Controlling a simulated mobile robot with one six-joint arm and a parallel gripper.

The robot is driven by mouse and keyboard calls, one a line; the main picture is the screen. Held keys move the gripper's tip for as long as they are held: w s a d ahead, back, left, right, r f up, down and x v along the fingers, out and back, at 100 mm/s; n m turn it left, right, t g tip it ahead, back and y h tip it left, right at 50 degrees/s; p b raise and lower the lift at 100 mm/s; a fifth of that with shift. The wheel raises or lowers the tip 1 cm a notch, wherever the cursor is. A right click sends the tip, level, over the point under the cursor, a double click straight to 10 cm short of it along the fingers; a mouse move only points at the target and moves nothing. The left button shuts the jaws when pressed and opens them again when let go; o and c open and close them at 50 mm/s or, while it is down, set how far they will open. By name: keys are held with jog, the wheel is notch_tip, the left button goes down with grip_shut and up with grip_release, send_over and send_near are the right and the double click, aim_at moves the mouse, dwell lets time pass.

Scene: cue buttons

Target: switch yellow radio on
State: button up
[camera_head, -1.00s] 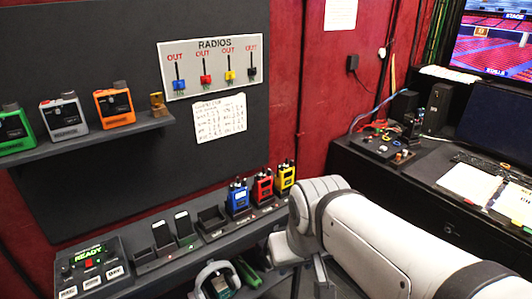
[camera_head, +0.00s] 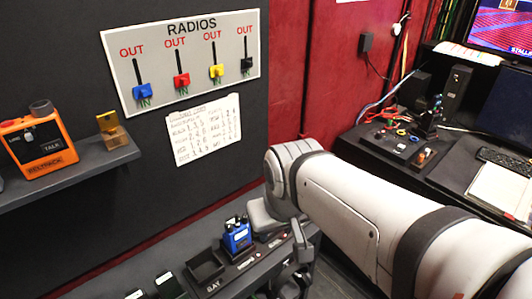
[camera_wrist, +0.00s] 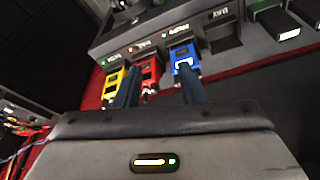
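In the wrist view, the yellow radio (camera_wrist: 114,84) stands in the charging rack at the left of a row. The red radio (camera_wrist: 148,73) is beside it, then the blue radio (camera_wrist: 184,62). My gripper (camera_wrist: 158,92) is open, its two dark fingers pointing toward the row, with the red radio showing between them. The left finger partly overlaps the yellow radio's side. I cannot tell whether anything touches. In the head view the blue radio (camera_head: 237,237) shows, while my arm hides the red and yellow ones.
A RADIOS board (camera_head: 186,60) on the wall has blue, red, yellow and black sliders, all low by IN. A handwritten sheet (camera_head: 204,130) hangs below it. An orange device (camera_head: 38,146) sits on the shelf. An empty bay (camera_head: 206,267) is beside the blue radio. A desk is at right.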

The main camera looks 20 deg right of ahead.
jog(key=shift+s+a, duration=0.1)
jog(key=shift+a, duration=0.05)
jog(key=w+d+m+g+p, duration=0.1)
jog(key=w+d+m, duration=0.1)
jog(key=w+d, duration=0.2)
jog(key=w+d+f+m+g+p, duration=0.1)
jog(key=w+d, duration=0.3)
jog(key=w, duration=0.5)
jog(key=w+d+m+g+p, duration=0.1)
jog(key=w+d+m, duration=0.3)
jog(key=w, duration=0.2)
jog(key=shift+w+d+f, duration=0.25)
jog(key=shift+w+d, duration=0.05)
jog(key=shift+w+d+f, duration=0.15)
jog(key=shift+f, duration=0.15)
notch_tip(320, 180, down, 8)
jog(key=shift+r+p, duration=0.25)
jog(key=shift+p, duration=0.6)
jog(key=shift+c, duration=0.4)
grip_shut()
